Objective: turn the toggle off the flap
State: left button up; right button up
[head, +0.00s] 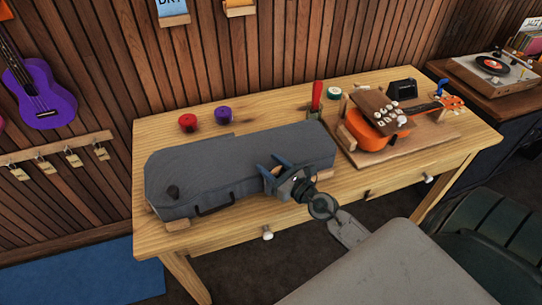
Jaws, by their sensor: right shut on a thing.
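A grey instrument case (235,160) lies closed on the wooden table, with a dark handle (215,208) on its front side. My right gripper (272,166), with bluish fingers, is at the front edge of the case, right of the handle. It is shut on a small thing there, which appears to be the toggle. The fingers hide the toggle and the flap, so how the toggle is turned cannot be told. My left gripper is not in view.
An orange ukulele (368,138) lies on a board at the table's right, with a brown piece (381,109) over it. Red (187,123) and purple (222,114) round items and a red-handled tool (317,95) stand behind the case. The table's front left is clear.

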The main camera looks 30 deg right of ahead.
jog(key=m+h+p, duration=0.1)
jog(key=h+p, duration=0.1)
jog(key=m+h+p, duration=0.1)
jog(key=h+p, duration=0.1)
jog(key=shift+d+r+m, duration=0.15)
jog(key=shift+r+m, duration=0.15)
jog(key=shift+m, duration=0.1)
jog(key=shift+d+f+m+h+p, duration=0.1)
jog(key=shift+m+h+p, duration=0.4)
jog(key=shift+h+p, duration=0.4)
jog(key=shift+d+f+m+h, duration=0.15)
jog(key=shift+m+h, duration=0.35)
jog(key=shift+h, duration=0.3)
jog(key=shift+p, duration=0.3)
jog(key=o, duration=1)
